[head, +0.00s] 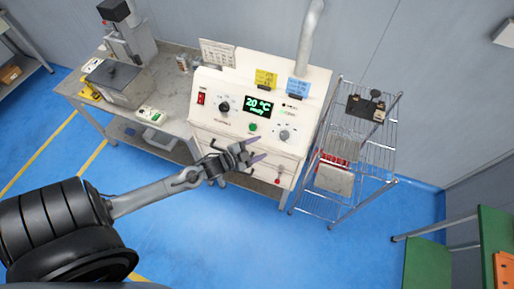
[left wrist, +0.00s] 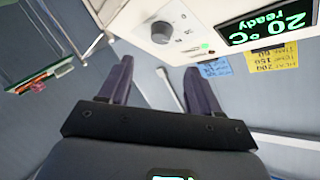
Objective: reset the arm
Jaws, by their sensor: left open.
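My left gripper (head: 254,151) is in front of the cream machine (head: 235,87), near its lower front, with its two fingers spread and nothing between them. In the left wrist view the open dark fingers (left wrist: 158,70) point toward the wall, and a knob (left wrist: 162,32) on the machine's panel lies beyond them. The machine's display (head: 258,106) reads 20 °C ready; it also shows upside down in the left wrist view (left wrist: 268,20). I cannot tell whether the gripper touches the machine. My right gripper is in neither view.
A wire rack (head: 338,176) holding boxes stands right of the machine. A grey workbench (head: 172,90) with a lidded metal box (head: 115,82) is at left. Green furniture (head: 496,240) is at lower right. The blue floor (head: 225,245) in front is clear.

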